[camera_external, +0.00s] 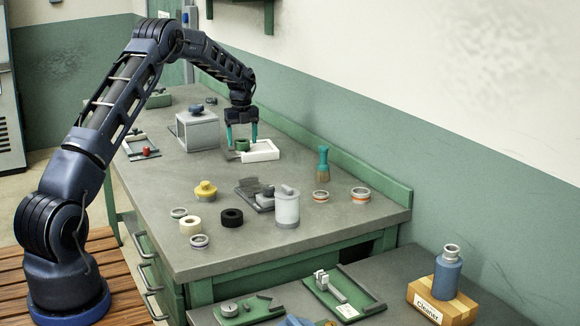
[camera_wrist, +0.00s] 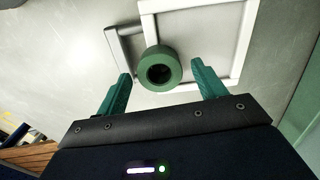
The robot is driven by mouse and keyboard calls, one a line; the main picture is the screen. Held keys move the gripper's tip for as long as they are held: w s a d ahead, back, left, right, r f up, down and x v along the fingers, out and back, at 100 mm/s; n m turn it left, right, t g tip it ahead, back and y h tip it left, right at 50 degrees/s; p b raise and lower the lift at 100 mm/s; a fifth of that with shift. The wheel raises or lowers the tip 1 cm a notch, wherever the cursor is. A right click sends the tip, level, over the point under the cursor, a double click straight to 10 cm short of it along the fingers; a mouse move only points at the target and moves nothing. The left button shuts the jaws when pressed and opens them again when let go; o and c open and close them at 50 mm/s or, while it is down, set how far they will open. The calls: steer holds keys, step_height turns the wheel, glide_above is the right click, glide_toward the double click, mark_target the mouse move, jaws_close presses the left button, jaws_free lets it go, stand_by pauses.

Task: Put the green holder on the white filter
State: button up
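The green holder (camera_wrist: 160,68) is a thick green ring with a dark hole. In the wrist view it overlaps the lower left part of the white filter (camera_wrist: 239,45), a square white frame, and a thinner grey frame behind it; what it rests on is unclear. In the external view the green holder (camera_external: 243,145) stands at the left end of the white filter (camera_external: 263,151) on the bench. My gripper (camera_external: 242,139) points down over the holder. Its teal fingers are open, one on each side of the holder, with gaps in the wrist view (camera_wrist: 161,72).
A grey box (camera_external: 198,132) with a dark knob stands left of the holder.

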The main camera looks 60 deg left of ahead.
mark_target(239, 140)
steer(key=shift+r, duration=0.15)
step_height(239, 140, up, 12)
steer(key=s+d+r+n+t, duration=0.1)
steer(key=d+r+n, duration=0.1)
steer(key=d+r, duration=0.65)
steer(key=s+d+r+n, duration=0.2)
steer(key=d+r, duration=0.4)
steer(key=d, duration=0.5)
steer(key=s+d+r+n+t, duration=0.1)
steer(key=s+d+r+n, duration=0.1)
steer(key=s+d+r, duration=0.45)
steer(key=s+d+r+n, duration=0.1)
steer(key=s+d+n, duration=0.2)
steer(key=d, duration=0.7)
steer(key=s+d+n+t, duration=0.1)
steer(key=s+d+n, duration=0.4)
steer(key=s+d, duration=1.05)
steer(key=s+d+f+n, duration=0.2)
steer(key=s+d+f, duration=0.1)
steer(key=s, duration=0.5)
steer(key=s+d+f+n+t, duration=0.1)
steer(key=s+d+f+n, duration=0.2)
steer(key=s, duration=0.6)
steer(key=shift+s+f+t, duration=0.15)
steer(key=shift+f+t, duration=0.15)
steer(key=shift+f, duration=0.6)
